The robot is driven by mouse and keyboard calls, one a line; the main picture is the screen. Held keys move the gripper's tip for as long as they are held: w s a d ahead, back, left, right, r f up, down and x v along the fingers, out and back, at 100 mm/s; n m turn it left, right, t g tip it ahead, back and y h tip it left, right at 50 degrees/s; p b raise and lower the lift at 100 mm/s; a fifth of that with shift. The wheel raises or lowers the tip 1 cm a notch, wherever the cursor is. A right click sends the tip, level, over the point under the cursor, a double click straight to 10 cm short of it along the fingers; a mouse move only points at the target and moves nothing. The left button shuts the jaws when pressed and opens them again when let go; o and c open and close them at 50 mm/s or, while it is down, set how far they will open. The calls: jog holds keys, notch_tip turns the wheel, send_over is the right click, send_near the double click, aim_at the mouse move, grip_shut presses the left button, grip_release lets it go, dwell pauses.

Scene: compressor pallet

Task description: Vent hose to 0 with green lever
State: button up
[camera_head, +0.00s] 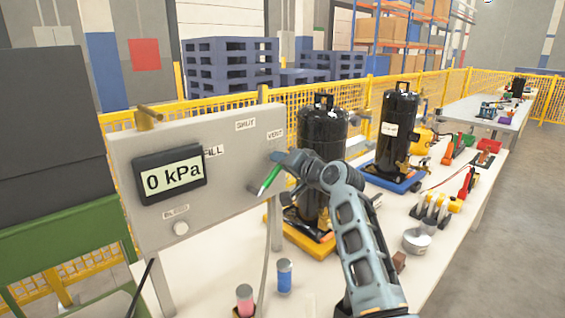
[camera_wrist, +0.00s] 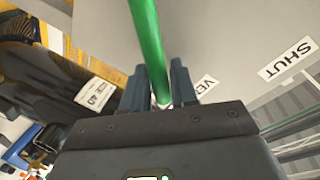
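The green lever (camera_head: 269,178) is on the front of the grey panel (camera_head: 229,195), slanting up and right toward the VENT label (camera_head: 275,134). The display (camera_head: 171,175) on the panel reads 0 kPa. My gripper (camera_head: 279,160) is at the lever's upper end, just below the VENT label. In the wrist view, the green lever (camera_wrist: 147,35) runs from the top edge down between the two fingers of my gripper (camera_wrist: 160,78), which look closed around it. The exact contact is partly hidden.
Two black tanks (camera_head: 322,130) (camera_head: 397,130) stand behind and right of my arm. Pink (camera_head: 244,298) and blue (camera_head: 285,276) cylinders stand on the white table below. Yellow fencing (camera_head: 290,97) runs behind.

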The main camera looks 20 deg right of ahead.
jog(key=shift+o, duration=1.1)
jog(key=shift+s, duration=0.15)
jog(key=v, duration=0.7)
jog(key=shift+s+b, duration=0.25)
jog(key=shift+b, duration=0.2)
jog(key=shift+d, duration=0.1)
